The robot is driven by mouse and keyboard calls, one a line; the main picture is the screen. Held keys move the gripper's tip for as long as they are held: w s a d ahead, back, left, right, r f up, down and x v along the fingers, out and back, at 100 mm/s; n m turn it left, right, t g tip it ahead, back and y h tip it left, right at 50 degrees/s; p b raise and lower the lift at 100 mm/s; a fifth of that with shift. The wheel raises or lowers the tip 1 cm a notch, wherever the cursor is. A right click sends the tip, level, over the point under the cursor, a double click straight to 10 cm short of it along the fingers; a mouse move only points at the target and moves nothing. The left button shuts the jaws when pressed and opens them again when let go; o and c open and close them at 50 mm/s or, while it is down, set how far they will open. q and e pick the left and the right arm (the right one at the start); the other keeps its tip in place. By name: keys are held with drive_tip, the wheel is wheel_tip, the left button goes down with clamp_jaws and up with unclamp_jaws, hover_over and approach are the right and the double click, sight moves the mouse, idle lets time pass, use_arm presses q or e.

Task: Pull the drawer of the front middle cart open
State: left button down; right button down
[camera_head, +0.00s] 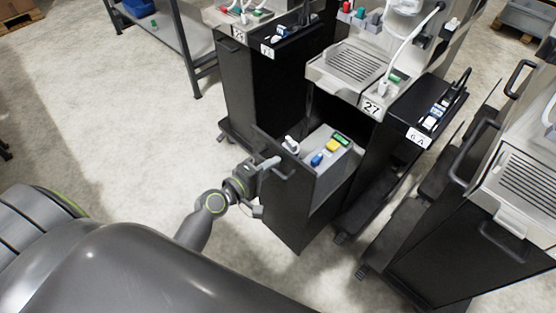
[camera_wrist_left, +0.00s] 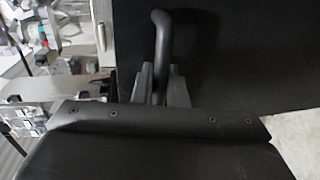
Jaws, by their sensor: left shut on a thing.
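The front middle cart (camera_head: 345,105), under the machine labelled 27, has its tall black drawer (camera_head: 287,205) standing out from its body toward me. The drawer's grey top tray (camera_head: 313,159) shows, with small white, blue, yellow and green items on it. My left gripper (camera_head: 270,164) is at the drawer's front, shut on its black handle (camera_head: 284,174). In the left wrist view the curved handle (camera_wrist_left: 162,30) rises between the two fingers of the left gripper (camera_wrist_left: 160,84), with the dark front panel (camera_wrist_left: 240,50) behind it. My right gripper is not in view.
Another black cart (camera_head: 234,80) stands to the left of the drawer, close by. A black unit labelled 6A (camera_head: 398,130) and a cart with handles (camera_head: 485,250) stand to the right. A shelf (camera_head: 180,40) is at the back left. The pale floor (camera_head: 130,150) at left is clear.

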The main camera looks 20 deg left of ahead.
use_arm(q)
drive_tip(key=shift+s+a, duration=0.1)
drive_tip(key=shift+s, duration=0.3)
drive_tip(key=c, duration=1.8)
unclamp_jaws()
drive_tip(key=b+v, duration=0.4)
drive_tip(key=v, duration=1.3)
drive_tip(key=shift+s+b, duration=0.15)
drive_tip(key=shift+b, duration=0.2)
drive_tip(key=shift+a+f, duration=0.1)
drive_tip(key=shift+a, duration=0.05)
